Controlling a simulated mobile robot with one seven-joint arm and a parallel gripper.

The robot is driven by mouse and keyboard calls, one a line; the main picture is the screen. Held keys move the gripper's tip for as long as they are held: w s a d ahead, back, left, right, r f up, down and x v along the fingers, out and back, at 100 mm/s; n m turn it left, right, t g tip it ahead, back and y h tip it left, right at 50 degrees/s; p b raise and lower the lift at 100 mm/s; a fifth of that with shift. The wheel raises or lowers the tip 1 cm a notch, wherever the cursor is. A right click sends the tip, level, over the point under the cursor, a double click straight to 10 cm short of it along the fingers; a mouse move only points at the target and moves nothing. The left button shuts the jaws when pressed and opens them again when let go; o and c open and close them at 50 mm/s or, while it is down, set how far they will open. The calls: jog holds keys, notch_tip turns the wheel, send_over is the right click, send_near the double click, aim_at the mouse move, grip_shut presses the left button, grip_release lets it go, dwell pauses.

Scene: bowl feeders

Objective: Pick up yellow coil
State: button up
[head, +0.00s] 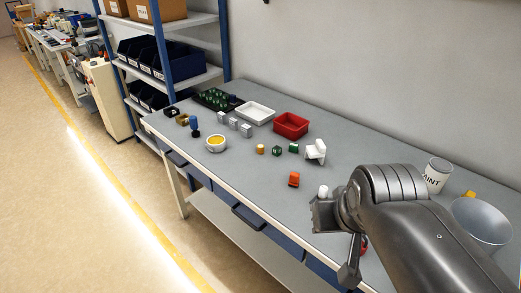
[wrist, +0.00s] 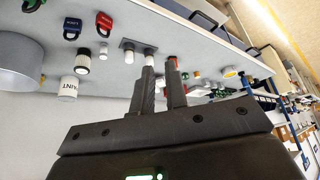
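No yellow thing is clearly recognisable as a coil. In the head view, a small yellow cylinder (head: 260,149) stands mid-table. To its left is a round white piece with a yellow top (head: 215,142), which also shows in the wrist view (wrist: 231,72). Another yellow piece (head: 469,194) is partly hidden near the paint can. My gripper (head: 333,244) is over the table's front right part, right of and apart from the first two yellow things. In the wrist view my gripper (wrist: 160,75) has its two fingers apart with nothing held between them.
An orange piece (head: 294,179) and a white cylinder (head: 323,191) stand near my gripper. A red bin (head: 291,125) and white tray (head: 255,113) are at the back. The paint can (head: 437,175) and a grey bowl (head: 482,221) are at right. Bare tabletop lies front-centre.

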jog(key=o, duration=0.9)
jog(key=shift+c, duration=0.2)
jog(key=w+a+r, duration=0.1)
jog(key=w+r, duration=0.3)
jog(key=w, duration=0.7)
jog(key=n+g+y, duration=0.1)
jog(key=n, duration=0.3)
send_over(261, 147)
jog(key=s+d, duration=0.1)
jog(key=s, duration=0.1)
notch_tip(261, 147, down, 24)
jog(key=shift+s, duration=0.15)
jog(key=shift+a+x, duration=0.15)
jog(key=shift+x, duration=1.15)
jog(key=shift+a+x, duration=0.2)
jog(key=shift+x, duration=1.15)
